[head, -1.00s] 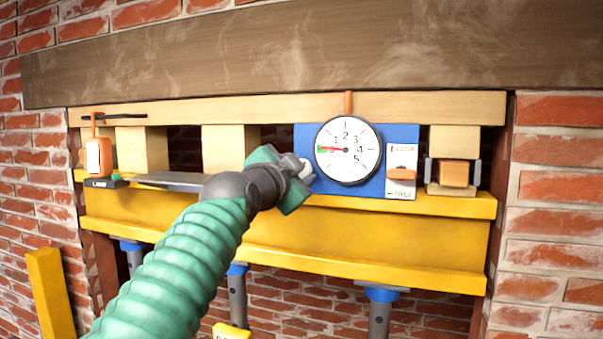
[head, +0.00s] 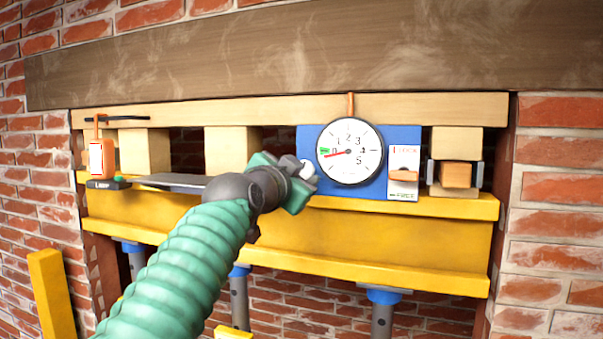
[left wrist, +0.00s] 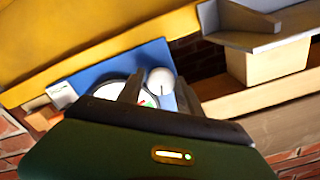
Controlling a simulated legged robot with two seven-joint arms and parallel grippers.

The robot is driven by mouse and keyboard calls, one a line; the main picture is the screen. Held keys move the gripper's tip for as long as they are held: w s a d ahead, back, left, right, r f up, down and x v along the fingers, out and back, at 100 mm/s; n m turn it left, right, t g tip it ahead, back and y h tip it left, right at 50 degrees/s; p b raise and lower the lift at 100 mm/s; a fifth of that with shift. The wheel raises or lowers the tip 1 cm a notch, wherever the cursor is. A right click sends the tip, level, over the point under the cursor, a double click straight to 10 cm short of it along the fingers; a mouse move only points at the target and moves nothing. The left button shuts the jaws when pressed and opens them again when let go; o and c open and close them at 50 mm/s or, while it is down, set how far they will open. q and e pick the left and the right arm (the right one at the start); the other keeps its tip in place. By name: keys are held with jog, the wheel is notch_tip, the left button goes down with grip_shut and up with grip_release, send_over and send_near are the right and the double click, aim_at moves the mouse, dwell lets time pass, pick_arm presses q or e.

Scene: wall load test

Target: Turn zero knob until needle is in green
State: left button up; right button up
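The round white gauge (head: 350,168) hangs on the blue panel (head: 312,137). Its red needle (head: 335,155) points left and slightly down, just below the small green band (head: 324,150). The pale round zero knob (head: 307,170) is at the panel's left edge, partly hidden by my left gripper (head: 303,178). In the left wrist view the knob (left wrist: 161,80) sits between the two dark fingertips of that gripper (left wrist: 160,88), which close on its sides. The gauge there is partly covered by a finger. My right gripper is in neither view.
A timber block (head: 455,174) sits between grey plates. Brick wall surrounds the opening.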

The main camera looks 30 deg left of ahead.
pick_arm(q)
jog(key=o, duration=0.4)
jog(key=shift+s+f+b, duration=0.15)
jog(key=shift+s+b, duration=0.05)
jog(key=shift+b, duration=0.15)
jog(key=b+v, duration=0.9)
jog(key=v, duration=0.7)
jog(key=shift+s, duration=0.1)
jog(key=shift+c, duration=0.2)
